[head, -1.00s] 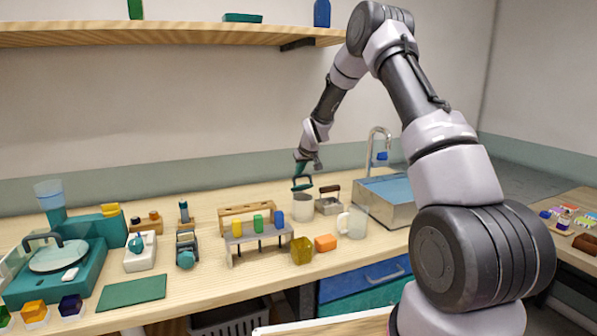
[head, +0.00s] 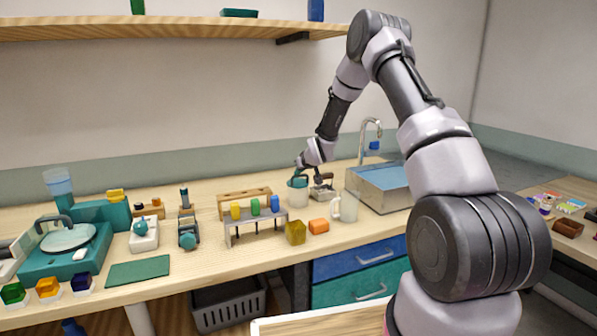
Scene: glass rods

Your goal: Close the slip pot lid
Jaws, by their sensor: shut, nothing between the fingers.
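The slip pot seems to be the pale round pot (head: 297,194) on the worktop, left of the sink. A small teal part (head: 300,181) shows at its mouth; I take it to be the lid, but it is too small to tell how far it is tilted or whether it sits flat. My gripper (head: 300,170) is shut with nothing held. It points down right above the pot's mouth, at or very near the teal part. Contact cannot be made out, and the gripper hides part of the pot's top.
A metal box with a dark handle (head: 322,191) stands close right of the pot. The sink (head: 378,190) is to the right, a rod rack (head: 255,217) to the left.

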